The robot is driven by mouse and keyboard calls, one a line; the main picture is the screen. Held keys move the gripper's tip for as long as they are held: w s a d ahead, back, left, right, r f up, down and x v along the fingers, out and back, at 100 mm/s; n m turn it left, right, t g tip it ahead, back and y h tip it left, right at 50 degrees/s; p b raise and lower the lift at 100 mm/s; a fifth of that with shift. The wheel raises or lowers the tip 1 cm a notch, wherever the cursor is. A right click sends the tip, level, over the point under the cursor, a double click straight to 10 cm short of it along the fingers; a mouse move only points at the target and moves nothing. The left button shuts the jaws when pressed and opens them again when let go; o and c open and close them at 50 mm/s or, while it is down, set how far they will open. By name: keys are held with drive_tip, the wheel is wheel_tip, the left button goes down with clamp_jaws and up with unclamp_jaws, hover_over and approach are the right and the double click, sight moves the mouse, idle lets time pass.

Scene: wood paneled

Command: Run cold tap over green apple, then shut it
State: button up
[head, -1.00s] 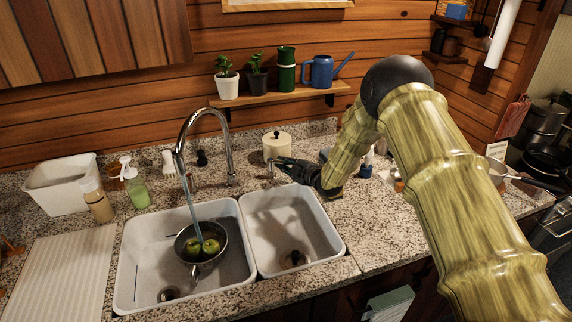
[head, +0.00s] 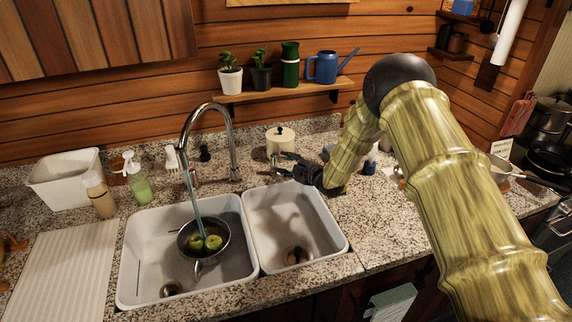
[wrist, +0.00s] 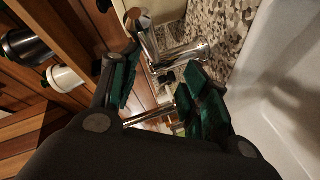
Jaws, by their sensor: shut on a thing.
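My gripper (head: 283,163) is at the counter behind the right basin, in front of a cream lidded canister (head: 287,136). In the wrist view, its green-padded fingers (wrist: 160,100) are around a thin chrome tap handle (wrist: 150,115). The fingers partly hide the handle, and its exact contact is unclear.
The right basin (head: 325,232) is empty. Bottles (head: 140,190) and a white tub (head: 62,182) stand left of the tap. A shelf (head: 255,95) with plants and a blue watering can hangs above. A ribbed drainboard (head: 65,265) lies left.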

drive_tip(key=shift+s+d+f, duration=0.2)
drive_tip(key=shift+d+f, duration=0.05)
drive_tip(key=shift+f, duration=0.15)
drive_tip(key=s+d+r, duration=0.3)
drive_tip(key=s+d, duration=0.1)
drive_tip(key=d, duration=0.6)
drive_tip(key=shift+d+r, duration=0.15)
drive_tip(key=shift+d, duration=0.25)
idle(0.7)
drive_tip(key=shift+s, duration=0.1)
idle(0.3)
idle(0.4)
drive_tip(key=v, duration=1.2)
